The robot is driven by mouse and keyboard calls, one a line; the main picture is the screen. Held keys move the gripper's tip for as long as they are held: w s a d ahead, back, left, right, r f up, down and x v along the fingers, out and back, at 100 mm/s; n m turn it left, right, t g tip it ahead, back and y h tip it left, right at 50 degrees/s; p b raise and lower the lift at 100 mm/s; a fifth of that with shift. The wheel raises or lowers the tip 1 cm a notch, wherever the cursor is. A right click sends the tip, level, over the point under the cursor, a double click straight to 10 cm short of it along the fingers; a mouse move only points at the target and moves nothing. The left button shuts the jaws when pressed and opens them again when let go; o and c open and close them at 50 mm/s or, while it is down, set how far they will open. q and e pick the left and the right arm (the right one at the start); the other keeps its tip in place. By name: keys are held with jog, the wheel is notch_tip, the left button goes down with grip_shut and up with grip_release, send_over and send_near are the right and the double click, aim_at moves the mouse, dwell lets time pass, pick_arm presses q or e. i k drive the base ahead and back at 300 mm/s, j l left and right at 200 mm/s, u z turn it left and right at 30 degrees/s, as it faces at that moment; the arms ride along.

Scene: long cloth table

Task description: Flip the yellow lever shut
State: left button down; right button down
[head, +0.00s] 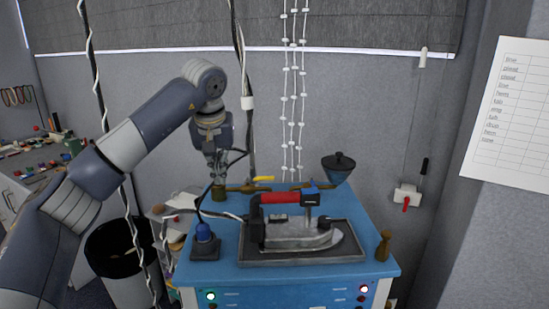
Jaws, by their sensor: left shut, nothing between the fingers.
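The yellow lever (263,178) is small in the head view. It sits at the back of the blue machine top, on a brass-coloured pipe fitting (250,188). My left gripper (218,180) points down just left of the lever, above the back left part of the blue top. Its fingers are shut and empty. I see a gap between the fingers and the lever in the picture, but cannot tell their distance in depth. My right gripper is not in view.
An iron with a red handle (281,197) rests on a dark tray (300,258) on the blue table (225,275). A blue-capped device (204,240) stands front left. A dark funnel-shaped cup (338,165) is back right. Cables hang behind; a black bin (120,250) stands left.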

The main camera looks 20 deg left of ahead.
aim_at(260, 179)
jog(key=i, duration=0.9)
